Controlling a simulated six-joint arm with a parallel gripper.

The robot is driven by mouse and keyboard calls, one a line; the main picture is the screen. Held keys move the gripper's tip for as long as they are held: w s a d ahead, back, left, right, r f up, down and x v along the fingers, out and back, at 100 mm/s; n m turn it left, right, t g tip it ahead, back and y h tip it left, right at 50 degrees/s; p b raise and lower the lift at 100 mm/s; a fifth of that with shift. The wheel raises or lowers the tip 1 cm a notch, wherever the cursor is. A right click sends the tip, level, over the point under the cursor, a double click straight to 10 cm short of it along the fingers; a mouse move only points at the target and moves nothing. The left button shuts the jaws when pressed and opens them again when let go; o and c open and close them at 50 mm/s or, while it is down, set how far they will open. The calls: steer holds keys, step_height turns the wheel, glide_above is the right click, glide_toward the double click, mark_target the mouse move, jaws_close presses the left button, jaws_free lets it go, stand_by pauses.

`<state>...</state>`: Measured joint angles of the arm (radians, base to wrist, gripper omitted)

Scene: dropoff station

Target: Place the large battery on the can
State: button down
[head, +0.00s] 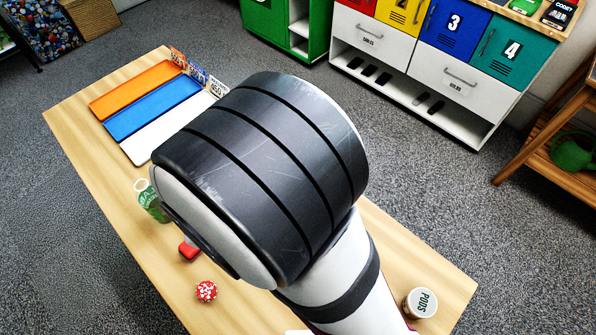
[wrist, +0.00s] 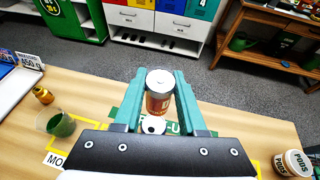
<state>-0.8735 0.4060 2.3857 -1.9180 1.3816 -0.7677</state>
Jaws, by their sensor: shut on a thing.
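My gripper (wrist: 161,90) has teal fingers and is shut on a cylinder with a silver top and copper-brown side, which looks like the large battery (wrist: 160,103). The battery is held between the two fingers in the wrist view, its silver end toward the camera. Just below it in the picture is a small round white top with a dark opening (wrist: 153,125), perhaps the can; its body is hidden. I cannot tell whether the two touch. In the head view my arm hides the gripper, the battery and that white top.
The wooden table (head: 75,118) carries orange (head: 135,85), blue (head: 152,110) and white trays at the far left.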

step_height(320, 180, down, 7)
steer(key=shift+f, duration=0.15)
steer(key=shift+f, duration=0.1)
steer(key=shift+c, duration=2.4)
jaws_free()
